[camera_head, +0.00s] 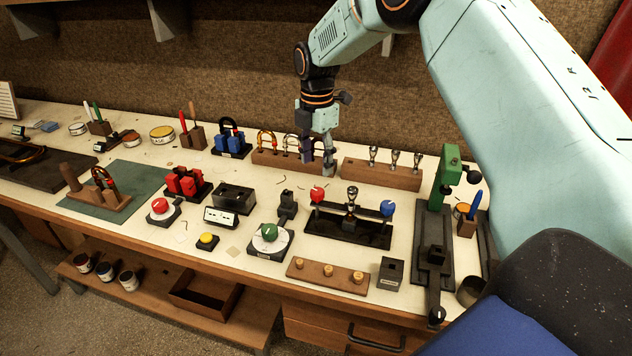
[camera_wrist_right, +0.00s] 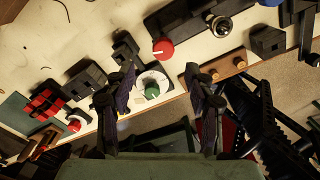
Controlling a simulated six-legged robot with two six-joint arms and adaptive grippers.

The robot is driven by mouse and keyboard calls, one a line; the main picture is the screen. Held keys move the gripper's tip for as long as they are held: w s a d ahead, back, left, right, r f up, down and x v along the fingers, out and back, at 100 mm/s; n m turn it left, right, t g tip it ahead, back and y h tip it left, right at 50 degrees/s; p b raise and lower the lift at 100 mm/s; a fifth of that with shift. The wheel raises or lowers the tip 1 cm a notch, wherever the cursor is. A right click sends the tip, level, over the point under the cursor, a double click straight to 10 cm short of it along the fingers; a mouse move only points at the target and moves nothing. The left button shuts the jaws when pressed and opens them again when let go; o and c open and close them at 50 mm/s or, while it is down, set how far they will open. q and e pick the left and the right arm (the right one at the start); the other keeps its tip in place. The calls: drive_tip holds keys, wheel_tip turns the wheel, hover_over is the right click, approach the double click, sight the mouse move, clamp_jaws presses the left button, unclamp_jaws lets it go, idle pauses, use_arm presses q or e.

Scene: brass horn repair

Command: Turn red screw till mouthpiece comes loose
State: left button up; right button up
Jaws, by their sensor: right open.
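The black mouthpiece puller (camera_head: 340,231) stands on the bench right of centre. It has a red screw (camera_head: 317,194) at its left end, a blue one (camera_head: 387,208) at its right end, and a silver mouthpiece (camera_head: 351,198) upright between them. The red screw, with a white mark, also shows in the right wrist view (camera_wrist_right: 162,49), and so does the mouthpiece (camera_wrist_right: 222,26). My right gripper (camera_head: 319,162) is open and empty, behind and above the red screw, apart from it. Its two fingers (camera_wrist_right: 160,85) are spread in the wrist view. My left gripper is not in view.
Wooden racks (camera_head: 382,174) with mouthpieces stand behind the puller, close to my right gripper. A green press (camera_head: 447,180) stands to its right. A green dial (camera_head: 269,232) and a wooden block with brass pieces (camera_head: 328,277) are in front.

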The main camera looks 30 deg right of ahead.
sight(318, 190)
drive_tip(key=f, duration=0.6)
drive_tip(key=shift+s+f, duration=0.35)
drive_tip(key=shift+w+a+f, duration=0.1)
drive_tip(key=shift+w+f, duration=0.05)
drive_tip(key=shift+f, duration=0.3)
drive_tip(key=shift+s+r, duration=0.15)
drive_tip(key=shift+s, duration=0.1)
drive_tip(key=shift+c, duration=0.8)
drive_tip(key=shift+w, duration=0.25)
drive_tip(key=c, duration=0.5)
clamp_jaws()
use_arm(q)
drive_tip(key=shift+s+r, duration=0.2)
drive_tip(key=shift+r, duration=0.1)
